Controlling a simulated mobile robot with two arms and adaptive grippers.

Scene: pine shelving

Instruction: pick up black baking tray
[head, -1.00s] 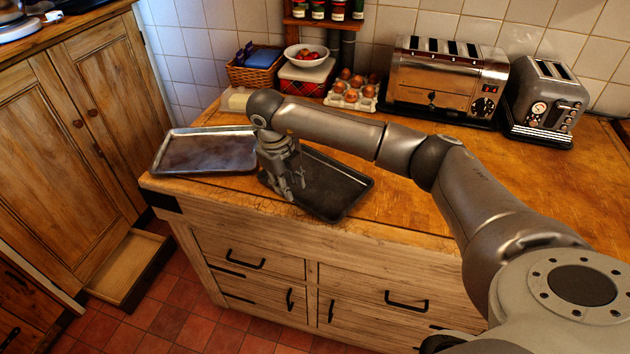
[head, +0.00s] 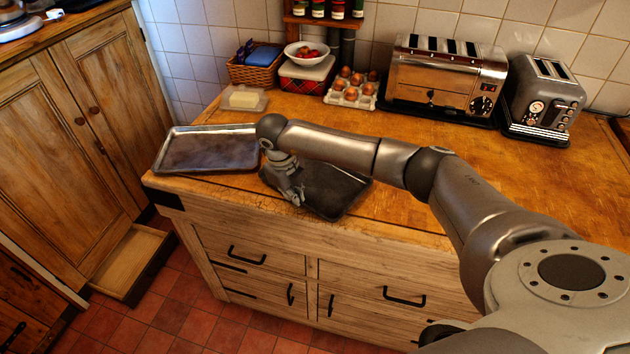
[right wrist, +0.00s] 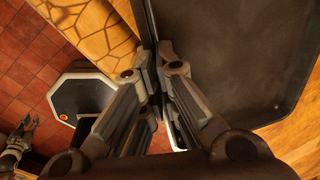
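The black baking tray (head: 335,190) lies on the wooden worktop near its front edge in the head view. Its dark surface and raised rim fill the upper right of the right wrist view (right wrist: 235,60). My right gripper (head: 297,200) is at the tray's front left edge. In the right wrist view its fingers (right wrist: 155,52) are close together, one on each side of the tray's rim, and look shut on it. My arm hides part of the tray's back edge. My left gripper (right wrist: 29,122) shows small at the lower left of the right wrist view, open and empty.
A silver baking tray (head: 210,150) lies just left of the black one. Behind are a butter dish (head: 244,98), an egg carton (head: 350,95), a wicker basket (head: 255,70) and two toasters (head: 445,80) (head: 543,98). The worktop to the right is mostly clear.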

